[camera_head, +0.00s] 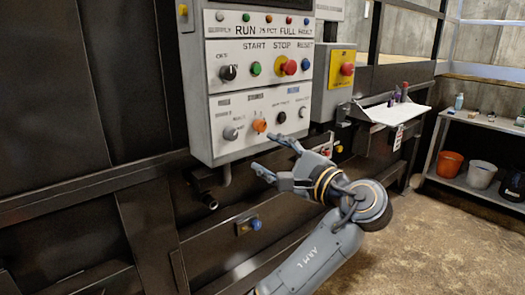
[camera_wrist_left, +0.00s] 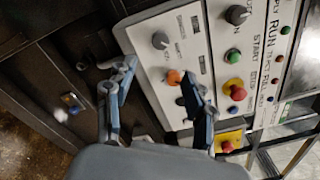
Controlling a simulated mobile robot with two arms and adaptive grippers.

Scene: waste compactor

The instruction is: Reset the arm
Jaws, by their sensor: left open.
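My left gripper (camera_head: 266,155) is open and empty in front of the lower edge of the grey control panel (camera_head: 215,104). Its fingers are spread and point toward the panel. In the left wrist view the open fingers (camera_wrist_left: 160,75) show on either side of an orange knob (camera_wrist_left: 174,77) on the panel's lower row. In the head view this orange knob (camera_head: 259,125) sits above the fingertips, and nothing is held. The gap between fingertips and panel is hard to tell. My right gripper is not in view.
The panel carries a black knob (camera_head: 228,72), a green start button (camera_head: 255,68), a red stop button (camera_head: 290,67) and a blue reset button (camera_head: 305,64). A yellow box with a red button (camera_head: 347,69) is beside it. A white shelf (camera_head: 385,114) and open floor lie right.

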